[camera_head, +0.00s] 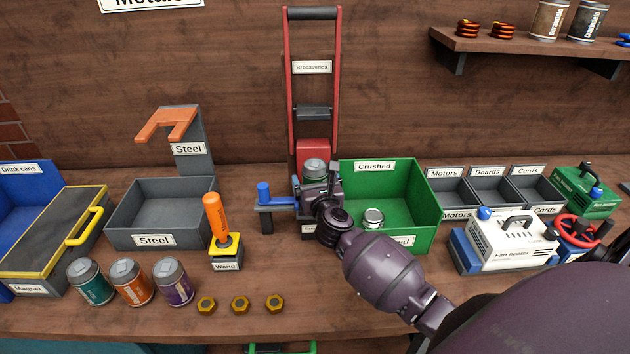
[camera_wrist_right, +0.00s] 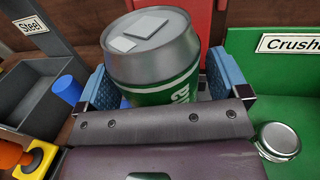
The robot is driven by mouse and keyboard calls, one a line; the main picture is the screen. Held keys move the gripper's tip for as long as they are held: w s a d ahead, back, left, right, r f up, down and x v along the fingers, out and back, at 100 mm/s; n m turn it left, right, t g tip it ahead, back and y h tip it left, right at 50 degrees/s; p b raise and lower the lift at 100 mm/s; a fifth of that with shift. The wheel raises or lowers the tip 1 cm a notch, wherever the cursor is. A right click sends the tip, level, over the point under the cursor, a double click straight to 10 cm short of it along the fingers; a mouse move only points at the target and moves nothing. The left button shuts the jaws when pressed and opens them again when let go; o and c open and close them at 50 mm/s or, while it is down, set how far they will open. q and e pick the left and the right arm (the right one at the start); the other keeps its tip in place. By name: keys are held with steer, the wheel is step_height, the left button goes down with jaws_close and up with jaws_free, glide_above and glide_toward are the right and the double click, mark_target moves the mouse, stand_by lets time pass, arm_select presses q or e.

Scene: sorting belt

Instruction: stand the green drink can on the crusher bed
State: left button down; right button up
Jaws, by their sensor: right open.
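The green drink can (camera_head: 314,167) with a silver top stands at the crusher (camera_head: 288,95), below its red block. In the right wrist view the can (camera_wrist_right: 160,55) appears upright between the two blue-padded fingers of my right gripper (camera_wrist_right: 158,90). The fingers are open, one on each side of the can. In the head view my right gripper (camera_head: 318,188) covers the lower can and most of the crusher bed, so the can's contact with the bed is hidden. My left gripper is not in view.
The green Crushed bin (camera_head: 425,210), holding a flattened can (camera_head: 373,216), stands right beside the gripper. A blue peg (camera_head: 263,193) juts up to the left. Several cans and nuts line the table front. The orange-handled wand (camera_head: 218,218) stands left.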

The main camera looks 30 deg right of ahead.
steer(key=shift+r, duration=0.25)
steer(key=shift+s+a, duration=0.1)
steer(key=shift+s, duration=0.15)
steer(key=v, duration=1.1)
steer(key=shift+s+p, duration=0.25)
steer(key=shift+p, duration=0.05)
steer(key=shift+a, duration=0.1)
